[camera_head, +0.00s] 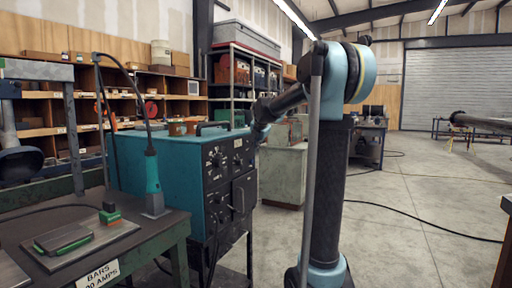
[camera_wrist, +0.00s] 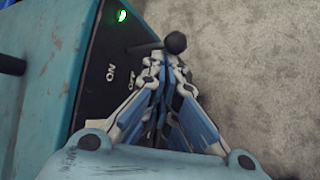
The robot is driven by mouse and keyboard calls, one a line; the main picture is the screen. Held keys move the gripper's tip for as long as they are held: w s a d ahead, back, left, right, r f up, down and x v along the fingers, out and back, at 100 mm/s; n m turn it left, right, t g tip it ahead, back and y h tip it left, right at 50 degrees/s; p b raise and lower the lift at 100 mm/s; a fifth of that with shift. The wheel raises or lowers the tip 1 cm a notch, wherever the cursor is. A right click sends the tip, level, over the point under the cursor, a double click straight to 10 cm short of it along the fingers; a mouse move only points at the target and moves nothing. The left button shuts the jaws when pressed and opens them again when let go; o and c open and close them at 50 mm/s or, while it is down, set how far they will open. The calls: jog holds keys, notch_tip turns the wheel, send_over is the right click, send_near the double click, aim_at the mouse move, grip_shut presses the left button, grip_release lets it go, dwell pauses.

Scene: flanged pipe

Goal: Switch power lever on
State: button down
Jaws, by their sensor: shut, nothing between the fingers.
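In the wrist view, the power lever (camera_wrist: 176,42) is a thin dark rod with a black ball knob. It sticks out from a black panel (camera_wrist: 95,95) on the teal machine (camera_wrist: 40,100). "ON" lettering and a second, partly hidden label are on the panel, and a green light (camera_wrist: 121,15) glows near its top. My gripper (camera_wrist: 163,62) is shut and empty, its fingertips just below the lever near the knob; whether they touch it I cannot tell. In the head view, the teal machine (camera_head: 155,170) stands left of my arm; the gripper and lever cannot be made out there.
A workbench (camera_head: 170,235) with a teal-handled tool (camera_head: 152,175) stands at the left in the head view. Shelves (camera_head: 180,95) line the back wall. A pale cabinet (camera_head: 283,172) stands behind the machine. Open concrete floor (camera_head: 410,220) lies to the right, crossed by a black cable.

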jog(key=shift+r, duration=0.1)
jog(key=shift+w+r, duration=0.1)
jog(key=shift+r, duration=0.6)
jog(key=shift+r, duration=0.1)
jog(key=v, duration=0.9)
jog(key=shift+s+a+r, duration=0.25)
jog(key=shift+a, duration=0.1)
